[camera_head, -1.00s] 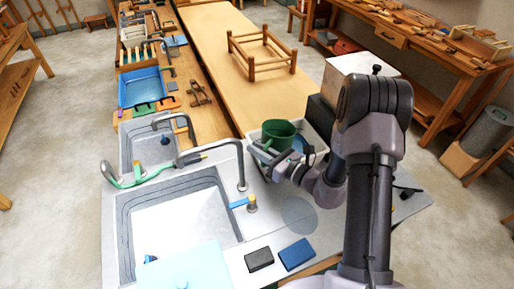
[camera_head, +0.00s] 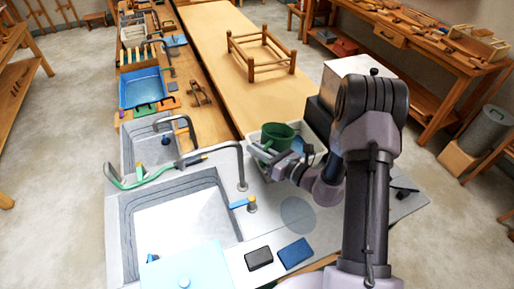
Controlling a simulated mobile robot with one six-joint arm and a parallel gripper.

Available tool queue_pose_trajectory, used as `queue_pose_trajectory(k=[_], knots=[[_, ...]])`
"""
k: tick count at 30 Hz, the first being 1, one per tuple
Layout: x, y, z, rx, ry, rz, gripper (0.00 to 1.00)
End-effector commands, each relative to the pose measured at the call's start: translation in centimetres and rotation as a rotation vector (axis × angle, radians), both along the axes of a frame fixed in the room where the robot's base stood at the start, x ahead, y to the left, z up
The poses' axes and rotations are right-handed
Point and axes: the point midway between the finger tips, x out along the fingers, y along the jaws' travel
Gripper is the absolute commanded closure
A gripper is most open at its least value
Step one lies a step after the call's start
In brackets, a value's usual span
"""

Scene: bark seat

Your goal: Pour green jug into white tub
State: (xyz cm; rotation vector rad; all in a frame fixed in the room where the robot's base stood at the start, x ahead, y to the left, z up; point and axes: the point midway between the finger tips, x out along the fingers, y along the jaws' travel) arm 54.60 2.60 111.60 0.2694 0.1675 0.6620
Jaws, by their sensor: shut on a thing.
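The green jug (camera_head: 277,134) is held by my gripper (camera_head: 268,150) over the white tub (camera_head: 318,134). The jug looks tilted, with its dark opening partly showing. My gripper is shut on the jug's near left side; its fingertips are small and partly hidden. The white tub stands on the counter behind the gripper, and its front is largely covered by my arm. Something blue (camera_head: 297,144) shows inside the tub beside the jug. I cannot tell whether anything flows from the jug.
A large sink (camera_head: 185,215) with a curved tap (camera_head: 241,165) lies left of my arm. A dark block (camera_head: 259,258) and a blue block (camera_head: 295,253) lie at the counter's front. A wooden frame (camera_head: 262,52) stands on the long table, which is otherwise clear.

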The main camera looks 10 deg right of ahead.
Motion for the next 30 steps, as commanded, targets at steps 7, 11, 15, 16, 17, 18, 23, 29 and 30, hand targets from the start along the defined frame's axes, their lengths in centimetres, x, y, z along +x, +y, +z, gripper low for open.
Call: queue_pose_trajectory(k=[7,11,15,16,17,18,23,29,30], knots=[[0.0,0.0,0.4,0.015,0.018,0.000,1.00],[0.1,-0.1,0.6,0.023,0.029,0.000,1.00],[0.1,-0.1,0.8,0.033,0.040,0.000,1.00],[0.1,-0.1,0.9,0.035,0.043,0.000,1.00],[0.1,-0.1,0.9,0.037,0.045,0.000,1.00],[0.1,-0.1,1.0,0.038,0.048,0.000,1.00],[0.2,-0.1,1.3,0.051,0.062,0.000,1.00],[0.2,-0.2,1.6,0.065,0.078,0.000,1.00],[0.2,-0.2,1.7,0.067,0.081,0.000,1.00]])
